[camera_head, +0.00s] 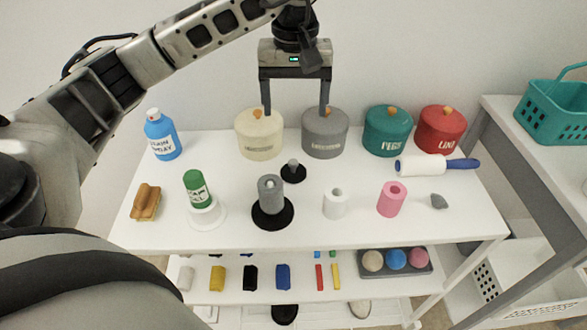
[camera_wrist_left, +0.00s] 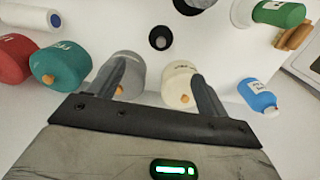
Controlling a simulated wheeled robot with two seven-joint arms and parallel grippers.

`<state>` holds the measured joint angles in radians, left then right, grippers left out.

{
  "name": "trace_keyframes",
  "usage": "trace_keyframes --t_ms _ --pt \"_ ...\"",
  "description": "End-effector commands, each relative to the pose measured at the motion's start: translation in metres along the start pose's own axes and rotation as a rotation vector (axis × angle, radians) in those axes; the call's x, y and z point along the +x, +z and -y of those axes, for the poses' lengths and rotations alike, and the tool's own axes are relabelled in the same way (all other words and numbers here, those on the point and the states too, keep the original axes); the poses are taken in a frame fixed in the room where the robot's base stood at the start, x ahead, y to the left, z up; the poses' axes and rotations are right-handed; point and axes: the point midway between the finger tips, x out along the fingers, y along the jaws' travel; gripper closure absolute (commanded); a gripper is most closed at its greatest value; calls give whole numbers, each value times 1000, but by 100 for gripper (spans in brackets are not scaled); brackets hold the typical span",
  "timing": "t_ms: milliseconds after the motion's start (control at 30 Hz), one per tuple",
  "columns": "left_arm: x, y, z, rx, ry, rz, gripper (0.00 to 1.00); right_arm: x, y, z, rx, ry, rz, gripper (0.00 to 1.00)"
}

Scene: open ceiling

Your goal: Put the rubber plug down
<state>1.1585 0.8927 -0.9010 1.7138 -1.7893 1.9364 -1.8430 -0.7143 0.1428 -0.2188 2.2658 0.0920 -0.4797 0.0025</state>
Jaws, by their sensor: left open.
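My left gripper (camera_head: 296,112) is open and empty, its fingers pointing down above the back of the white table (camera_head: 235,220). In the left wrist view the open fingers (camera_wrist_left: 160,75) have nothing between them. A small black disc with a grey knob (camera_head: 293,172), which may be the rubber plug, stands on the table in front of the gripper and apart from it; it also shows in the left wrist view (camera_wrist_left: 160,38). A small dark grey lump (camera_head: 439,202) lies at the right; I cannot tell which one is the plug. My right gripper is not in view.
Cream (camera_head: 259,134), grey (camera_head: 325,134), teal (camera_head: 388,131) and red (camera_head: 441,130) lidded pots line the back.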

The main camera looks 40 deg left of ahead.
Motion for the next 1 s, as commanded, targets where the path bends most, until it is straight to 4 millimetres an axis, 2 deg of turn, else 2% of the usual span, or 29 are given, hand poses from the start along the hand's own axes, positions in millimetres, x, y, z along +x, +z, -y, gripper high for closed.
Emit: trace_keyframes --t_ms 100,233,600,700,900,1000 --pt "-6 0 0 162 2 -1 23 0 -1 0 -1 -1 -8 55" --pt "1 1 1 222 -1 2 23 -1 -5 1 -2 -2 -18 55" --pt "76 1 1 220 -1 3 23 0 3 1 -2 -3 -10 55" --pt "90 1 1 219 0 2 23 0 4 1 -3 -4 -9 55" --pt "103 1 1 220 1 1 23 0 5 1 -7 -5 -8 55" --pt "115 1 2 219 -1 3 23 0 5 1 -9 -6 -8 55"
